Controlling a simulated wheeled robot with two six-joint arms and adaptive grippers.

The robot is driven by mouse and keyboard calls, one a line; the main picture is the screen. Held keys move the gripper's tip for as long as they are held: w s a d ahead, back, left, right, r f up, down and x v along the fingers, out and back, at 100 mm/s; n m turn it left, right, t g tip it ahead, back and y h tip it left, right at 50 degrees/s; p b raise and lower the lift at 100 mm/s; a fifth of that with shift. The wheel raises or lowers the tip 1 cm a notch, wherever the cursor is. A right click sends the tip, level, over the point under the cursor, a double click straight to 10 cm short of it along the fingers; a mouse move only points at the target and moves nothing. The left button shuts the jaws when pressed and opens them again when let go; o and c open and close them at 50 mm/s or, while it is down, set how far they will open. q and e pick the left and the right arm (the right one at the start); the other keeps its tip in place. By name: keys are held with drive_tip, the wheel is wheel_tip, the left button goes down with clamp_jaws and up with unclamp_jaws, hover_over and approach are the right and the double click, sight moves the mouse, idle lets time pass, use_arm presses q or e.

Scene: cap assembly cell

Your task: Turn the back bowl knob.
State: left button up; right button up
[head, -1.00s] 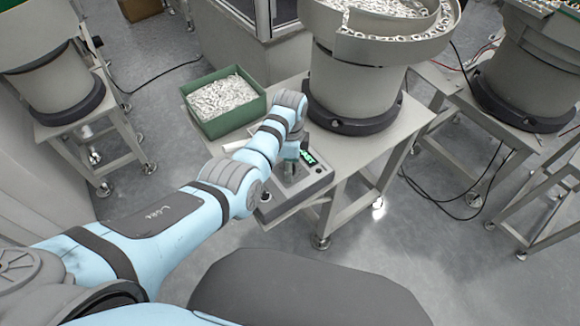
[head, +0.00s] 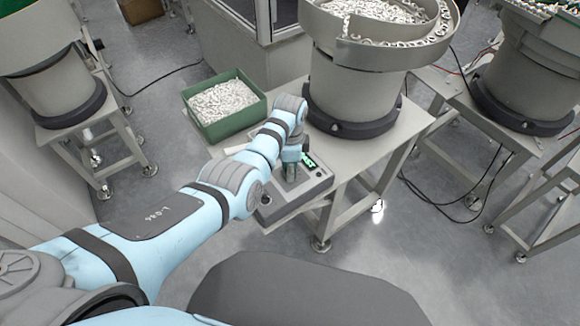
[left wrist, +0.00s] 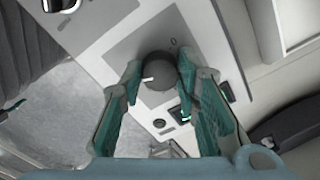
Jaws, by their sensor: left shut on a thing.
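The knob (left wrist: 160,72) is a dark round dial with a white pointer mark, on the face of a light control box (left wrist: 125,50). In the left wrist view my left gripper (left wrist: 158,76) has its green fingers on either side of the knob, shut on it. The pointer mark faces the left finger. In the head view the control box (head: 318,185) stands at the front of a table, with my left gripper (head: 291,176) pointing down onto it. The knob is hidden there by the gripper. My right gripper is not in view.
A lit green display (head: 310,162) is beside the gripper on the box. A large bowl feeder (head: 352,85) stands on the table (head: 385,135) behind, and a green bin of small pale parts (head: 228,129) sits to the left. More feeders stand at both sides.

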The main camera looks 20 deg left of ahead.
use_arm(q)
drive_tip(key=n+p, duration=0.1)
drive_tip(key=n, duration=0.1)
drive_tip(key=shift+r+n, duration=0.1)
drive_tip(key=shift+n, duration=0.2)
drive_tip(key=n, duration=0.2)
drive_tip(key=shift+n, duration=0.3)
drive_tip(key=n+p, duration=0.1)
drive_tip(key=n, duration=1)
drive_tip(key=shift+n, duration=0.4)
drive_tip(key=n, duration=0.5)
drive_tip(key=o, duration=1.2)
